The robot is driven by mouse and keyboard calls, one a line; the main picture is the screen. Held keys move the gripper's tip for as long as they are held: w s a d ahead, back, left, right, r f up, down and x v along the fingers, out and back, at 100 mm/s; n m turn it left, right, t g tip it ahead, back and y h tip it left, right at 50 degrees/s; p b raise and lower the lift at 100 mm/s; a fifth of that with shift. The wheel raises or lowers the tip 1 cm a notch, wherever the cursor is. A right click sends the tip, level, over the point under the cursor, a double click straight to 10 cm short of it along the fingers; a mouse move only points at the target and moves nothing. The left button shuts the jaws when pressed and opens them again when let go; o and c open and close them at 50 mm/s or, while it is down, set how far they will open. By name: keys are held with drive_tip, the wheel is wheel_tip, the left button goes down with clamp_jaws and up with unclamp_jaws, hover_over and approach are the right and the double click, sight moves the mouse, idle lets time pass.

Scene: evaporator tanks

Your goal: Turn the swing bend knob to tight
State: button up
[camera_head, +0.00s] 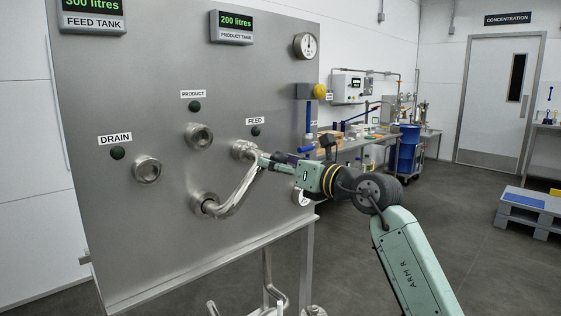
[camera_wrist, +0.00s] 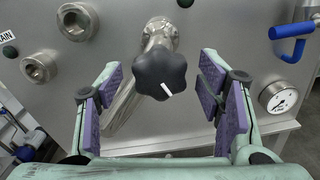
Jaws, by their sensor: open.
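The black lobed swing bend knob (camera_wrist: 161,68) is in the middle of the wrist view, with a short white mark low on its face, slanting to the lower right. The metal swing bend (camera_head: 238,194) runs in the head view from a lower panel port up to the port under the FEED label. My gripper (camera_head: 268,160) is at the bend's upper end. Its purple-padded fingers are open, one on each side of the knob in the wrist view, with gaps and no visible contact. In the head view I cannot clearly make out the knob at the gripper.
The steel panel (camera_head: 120,215) carries open PRODUCT (camera_head: 199,137) and DRAIN (camera_head: 147,170) ports to the left. A blue-handled valve (camera_wrist: 292,36) and a round gauge (camera_wrist: 279,97) are right of the gripper in the wrist view. Open floor lies right of the panel.

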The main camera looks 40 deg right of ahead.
drive_tip(key=shift+c, duration=0.2)
drive_tip(key=c, duration=1.1)
